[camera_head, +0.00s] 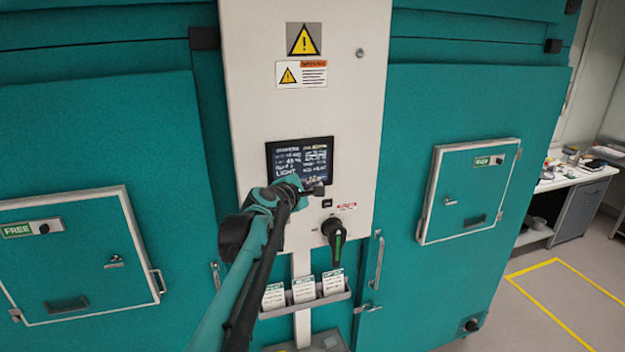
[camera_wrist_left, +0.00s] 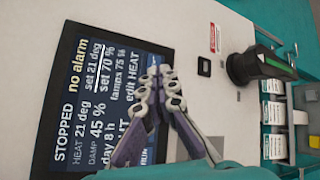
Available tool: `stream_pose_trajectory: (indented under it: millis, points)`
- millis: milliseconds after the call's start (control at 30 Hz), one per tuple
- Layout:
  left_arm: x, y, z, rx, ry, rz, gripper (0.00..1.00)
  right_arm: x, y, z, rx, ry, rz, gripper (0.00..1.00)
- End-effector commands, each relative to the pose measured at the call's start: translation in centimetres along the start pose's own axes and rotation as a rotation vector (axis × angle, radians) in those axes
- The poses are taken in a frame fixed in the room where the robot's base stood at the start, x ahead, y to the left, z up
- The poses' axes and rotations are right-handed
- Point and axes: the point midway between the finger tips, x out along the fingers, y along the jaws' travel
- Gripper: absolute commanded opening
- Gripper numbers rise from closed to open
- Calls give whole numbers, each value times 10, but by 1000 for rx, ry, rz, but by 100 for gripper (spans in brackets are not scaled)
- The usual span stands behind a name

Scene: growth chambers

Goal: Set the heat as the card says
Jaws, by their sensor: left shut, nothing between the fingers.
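The dark display (camera_head: 300,160) is on the white panel between the teal chambers. In the left wrist view the display (camera_wrist_left: 75,95) reads STOPPED, no alarm, HEAT 21 deg with set 21 deg, DAMP 45 % with set 70 %, and edit HEAT. My left gripper (camera_head: 318,189) is shut and empty at the display's lower right; its fingers (camera_wrist_left: 166,78) hide part of the screen in the wrist view. Contact is unclear. Three cards (camera_head: 303,290) stand in a rack below; their writing is too small to read. My right gripper is not in view.
A black rotary handle (camera_head: 333,240) with a green line sticks out below the display. A small black switch (camera_head: 347,207) is above it. Small hatches (camera_head: 470,190) flank the panel, the left one marked FREE (camera_head: 32,228). A cluttered bench (camera_head: 575,175) stands far right.

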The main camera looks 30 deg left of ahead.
Motion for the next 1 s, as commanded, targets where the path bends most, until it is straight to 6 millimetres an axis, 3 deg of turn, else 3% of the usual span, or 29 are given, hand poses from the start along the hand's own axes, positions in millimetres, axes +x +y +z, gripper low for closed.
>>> stream_pose_trajectory:
  millis: [1000]
  points:
    - [8,6,-6,0,0,0,0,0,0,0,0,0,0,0]
